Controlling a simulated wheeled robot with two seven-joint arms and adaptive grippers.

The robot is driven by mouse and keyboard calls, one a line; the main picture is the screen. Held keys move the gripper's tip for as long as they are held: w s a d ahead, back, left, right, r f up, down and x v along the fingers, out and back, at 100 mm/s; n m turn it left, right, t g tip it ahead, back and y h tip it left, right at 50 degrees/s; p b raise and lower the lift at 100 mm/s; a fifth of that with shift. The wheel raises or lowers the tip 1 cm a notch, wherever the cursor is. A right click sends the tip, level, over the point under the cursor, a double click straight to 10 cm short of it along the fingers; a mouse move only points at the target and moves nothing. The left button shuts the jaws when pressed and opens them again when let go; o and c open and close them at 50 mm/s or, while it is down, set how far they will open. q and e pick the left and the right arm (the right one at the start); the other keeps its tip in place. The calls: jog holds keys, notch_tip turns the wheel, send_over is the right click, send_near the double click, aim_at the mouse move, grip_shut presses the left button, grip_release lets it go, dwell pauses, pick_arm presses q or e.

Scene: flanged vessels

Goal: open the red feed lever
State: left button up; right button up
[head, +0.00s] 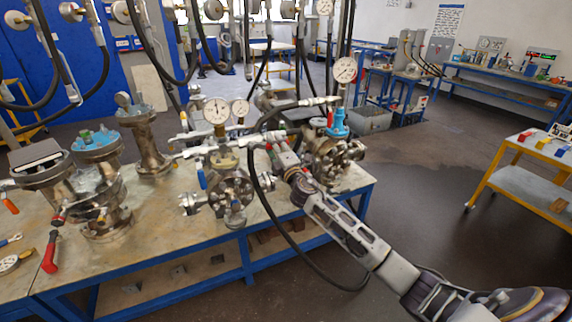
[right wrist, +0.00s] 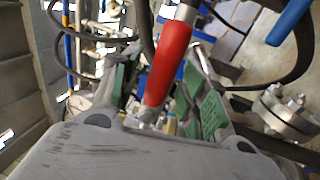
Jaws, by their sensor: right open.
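The red lever (right wrist: 168,62) shows large in the right wrist view, lying lengthwise between the two green-padded fingers of my right gripper (right wrist: 163,85). The fingers are apart, one on each side of it; I cannot tell whether either touches it. In the head view my right gripper (head: 277,152) reaches in from the lower right to the piping between the gauge-topped vessel (head: 230,188) and the vessel with a blue fitting (head: 334,152). Only a bit of red shows at its tip there, and the fingers are partly hidden. My left gripper is not in view.
A black hose (head: 262,190) loops close beside my right gripper. A blue handle (right wrist: 290,22) is at the upper right of the wrist view. More flanged vessels (head: 103,185) and a loose red-handled tool (head: 50,252) are on the bench's left. Open floor lies right of the bench.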

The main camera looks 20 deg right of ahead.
jog(key=s+f, duration=0.2)
jog(key=s, duration=0.8)
jog(key=shift+s, duration=0.35)
dwell(1.5)
